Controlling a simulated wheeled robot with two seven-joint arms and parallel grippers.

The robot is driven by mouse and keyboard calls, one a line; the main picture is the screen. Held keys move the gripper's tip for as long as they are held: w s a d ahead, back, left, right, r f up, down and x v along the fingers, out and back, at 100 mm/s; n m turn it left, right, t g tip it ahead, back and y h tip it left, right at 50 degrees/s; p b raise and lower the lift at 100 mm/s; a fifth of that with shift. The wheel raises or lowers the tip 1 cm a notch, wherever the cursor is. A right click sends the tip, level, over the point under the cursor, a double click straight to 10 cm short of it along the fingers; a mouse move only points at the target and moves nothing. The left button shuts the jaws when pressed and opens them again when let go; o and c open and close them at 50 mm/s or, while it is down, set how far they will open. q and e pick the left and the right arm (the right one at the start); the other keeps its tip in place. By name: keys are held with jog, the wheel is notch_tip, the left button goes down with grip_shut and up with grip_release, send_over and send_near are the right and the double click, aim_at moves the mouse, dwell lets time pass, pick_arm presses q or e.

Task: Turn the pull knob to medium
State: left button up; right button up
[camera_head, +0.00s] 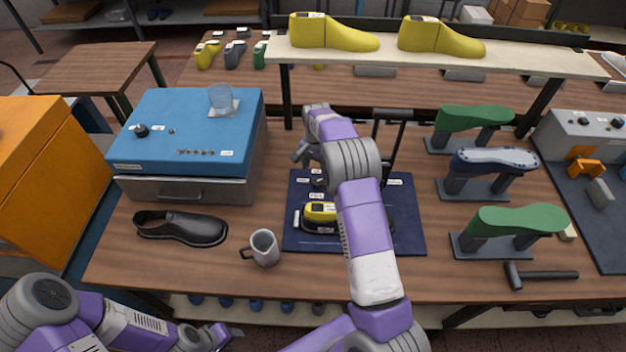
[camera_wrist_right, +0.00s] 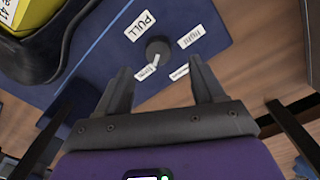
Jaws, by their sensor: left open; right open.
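The pull knob (camera_wrist_right: 157,48) is a small dark round knob on a dark blue board (camera_wrist_right: 215,22), beside a white "PULL" label (camera_wrist_right: 141,25). Its white pointer faces the small label at its lower left (camera_wrist_right: 146,72), which I cannot read surely. Other labels stand at its upper right (camera_wrist_right: 192,37) and lower right (camera_wrist_right: 180,73); the lower right one is partly hidden by a finger. My right gripper (camera_wrist_right: 158,70) is open and empty, its fingers on either side of the knob's line, apart from it. In the head view my left gripper (camera_head: 222,335) is low at the left, away from the board.
A black shoe with a yellow last (camera_head: 320,211) stands on the board, partly behind my right arm. A grey mug (camera_head: 265,248) and a loose shoe (camera_head: 180,228) are left of it. A blue box (camera_head: 180,110) stands further left; green lasts (camera_head: 515,220) and a hammer (camera_head: 540,275) are right.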

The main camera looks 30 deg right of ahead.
aim_at(316, 182)
jog(key=f, duration=0.6)
jog(key=shift+s+f, duration=0.2)
jog(key=shift+f, duration=0.1)
jog(key=shift+c, duration=0.5)
jog(key=c, duration=1)
